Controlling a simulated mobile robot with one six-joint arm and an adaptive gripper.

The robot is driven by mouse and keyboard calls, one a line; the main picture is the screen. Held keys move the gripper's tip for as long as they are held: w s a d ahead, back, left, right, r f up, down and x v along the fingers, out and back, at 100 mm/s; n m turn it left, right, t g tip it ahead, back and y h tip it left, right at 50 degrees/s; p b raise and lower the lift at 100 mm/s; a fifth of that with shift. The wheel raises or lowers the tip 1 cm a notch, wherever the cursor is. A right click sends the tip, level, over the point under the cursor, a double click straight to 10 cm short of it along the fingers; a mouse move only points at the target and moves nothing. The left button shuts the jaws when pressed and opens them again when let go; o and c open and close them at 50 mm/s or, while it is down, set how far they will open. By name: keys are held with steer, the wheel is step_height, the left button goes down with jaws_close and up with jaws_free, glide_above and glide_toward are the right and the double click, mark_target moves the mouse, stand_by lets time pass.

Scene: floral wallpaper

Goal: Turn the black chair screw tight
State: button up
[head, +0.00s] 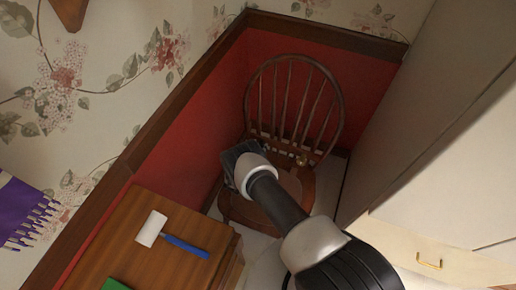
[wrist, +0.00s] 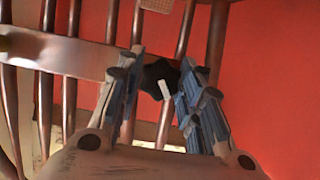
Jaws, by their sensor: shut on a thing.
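The wooden chair (head: 337,92) with a rounded spindle back stands in the corner by the red wall panel; its spindles and a crossbar also show in the wrist view (wrist: 70,53). The black chair screw (wrist: 155,73), a lobed knob with a pale mark beside its middle, sits at the chair back. My gripper (wrist: 165,78) has its two fingers either side of the screw and is shut on it. In the head view my gripper (head: 238,158) is over the chair seat, and the screw is hidden there.
A pale cabinet (head: 440,170) closes in the right side. Red wall panels (head: 203,130) stand close behind the chair.

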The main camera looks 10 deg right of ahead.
steer(key=shift+m, duration=0.6)
steer(key=shift+t+y, duration=0.3)
steer(key=o, duration=1.1)
steer(key=shift+c, duration=0.2)
steer(key=v, duration=1.2)
